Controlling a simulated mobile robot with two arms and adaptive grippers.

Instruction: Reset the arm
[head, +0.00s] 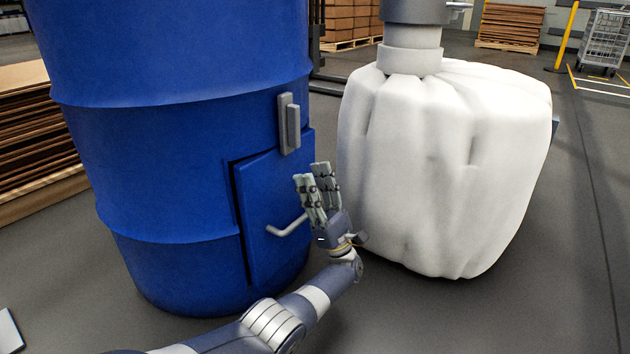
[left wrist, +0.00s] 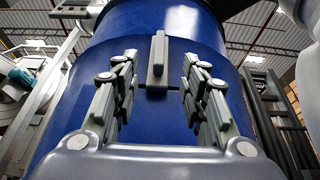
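A large blue drum (head: 170,130) stands at the left in the head view. It has a small blue door (head: 265,195) low on its right side with a bent grey handle (head: 287,227). A vertical grey latch (head: 289,123) sits at the door's top edge. My left gripper (head: 318,178) points up in front of the door, right of the handle. In the left wrist view my left gripper (left wrist: 160,95) has its fingers apart with nothing between them; the latch (left wrist: 157,60) shows beyond on the drum (left wrist: 165,105). My right gripper is not in view.
A big white bulk bag (head: 445,170) under a grey spout (head: 410,45) stands close to the right of my left gripper. Stacked brown sheets (head: 40,140) lie at the far left. The grey floor is open at the lower right.

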